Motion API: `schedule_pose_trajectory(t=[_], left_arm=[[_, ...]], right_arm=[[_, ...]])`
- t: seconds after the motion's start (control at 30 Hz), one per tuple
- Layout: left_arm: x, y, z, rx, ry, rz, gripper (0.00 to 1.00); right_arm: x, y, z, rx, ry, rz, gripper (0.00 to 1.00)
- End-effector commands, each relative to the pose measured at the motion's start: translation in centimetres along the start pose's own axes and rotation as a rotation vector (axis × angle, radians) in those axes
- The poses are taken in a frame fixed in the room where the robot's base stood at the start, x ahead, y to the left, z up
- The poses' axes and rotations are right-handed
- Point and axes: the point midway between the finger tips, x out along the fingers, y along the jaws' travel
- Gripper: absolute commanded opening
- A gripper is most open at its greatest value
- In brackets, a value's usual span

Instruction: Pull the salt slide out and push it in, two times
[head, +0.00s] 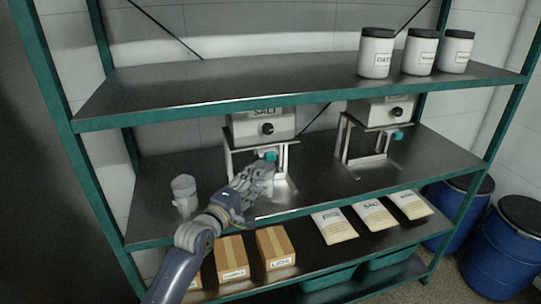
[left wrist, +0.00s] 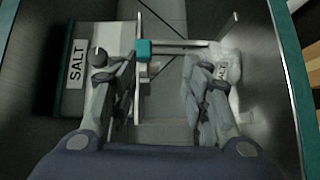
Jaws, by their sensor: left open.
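The SALT dispenser (head: 262,125) stands on the middle shelf, a box with a dark knob on a metal frame. Its salt slide has a teal handle (head: 270,156) below the box. My left gripper (head: 258,178) is just in front of and below this handle, open. In the left wrist view the teal handle (left wrist: 143,50) shows between the spread fingers (left wrist: 158,72), closer to the left finger. I cannot tell whether it touches that finger. The slide's metal bar runs to the right from the handle. A clear jar (head: 184,190) stands left of my gripper.
A second dispenser (head: 383,113) with a teal handle stands to the right. White jars (head: 377,55) are on the top shelf (head: 225,88). Cartons (head: 275,250) and paper bags (head: 374,215) lie on the lower shelf. Blue drums (head: 500,255) stand right of the rack.

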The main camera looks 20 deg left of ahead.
Motion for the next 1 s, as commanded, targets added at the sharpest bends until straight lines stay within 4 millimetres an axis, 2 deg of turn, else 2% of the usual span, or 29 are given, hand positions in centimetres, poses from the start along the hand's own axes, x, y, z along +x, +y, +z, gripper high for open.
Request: schedule_pose_trajectory(t=[0.03, 0.17, 0.37, 0.7, 1.0], left_arm=[[0.0, 1.3, -0.1, -0.021, -0.003, 0.022, 0.43], [0.4, 2.5, -0.1, -0.046, -0.006, 0.042, 0.43], [2.6, 2.6, -0.1, -0.045, -0.005, 0.042, 0.43], [7.6, 2.8, -0.1, -0.043, -0.005, 0.041, 0.43], [10.3, 2.7, 0.0, -0.042, -0.005, 0.041, 0.43]], right_arm=[[-0.1, 0.0, 0.0, 0.000, 0.000, 0.000, 0.36], [-0.2, 0.0, 0.0, 0.000, 0.000, 0.000, 0.36], [-0.8, 0.0, -0.1, 0.000, 0.000, 0.000, 0.36], [-1.9, 0.1, -0.1, 0.000, 0.000, 0.000, 0.36], [-2.2, 0.1, -0.2, 0.000, 0.000, 0.000, 0.36]])
